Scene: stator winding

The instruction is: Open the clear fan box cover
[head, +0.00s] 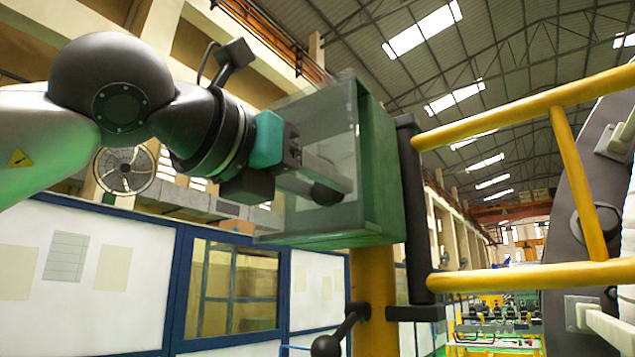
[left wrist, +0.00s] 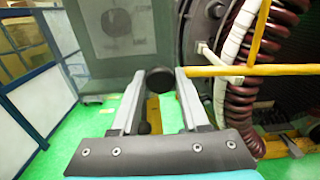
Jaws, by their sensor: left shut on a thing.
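The fan box (head: 384,165) is a green case on a yellow post, in the middle of the head view. Its clear cover (head: 335,112) is a see-through panel on the side towards my left arm. How far the cover stands from the case, if at all, I cannot tell. A round black knob (head: 328,194) sits at the cover's lower part. My left gripper (head: 322,187) is shut on this knob. In the left wrist view the knob (left wrist: 160,80) is between the two fingertips, with the greyish cover (left wrist: 90,58) behind it. My right gripper is not in view.
Yellow railing (head: 520,278) with a black upright runs right of the box. A large dark machine (head: 590,190) stands beyond it. White panels with blue frames (head: 105,275) stand at the lower left. A round fan (head: 124,171) is behind my left arm.

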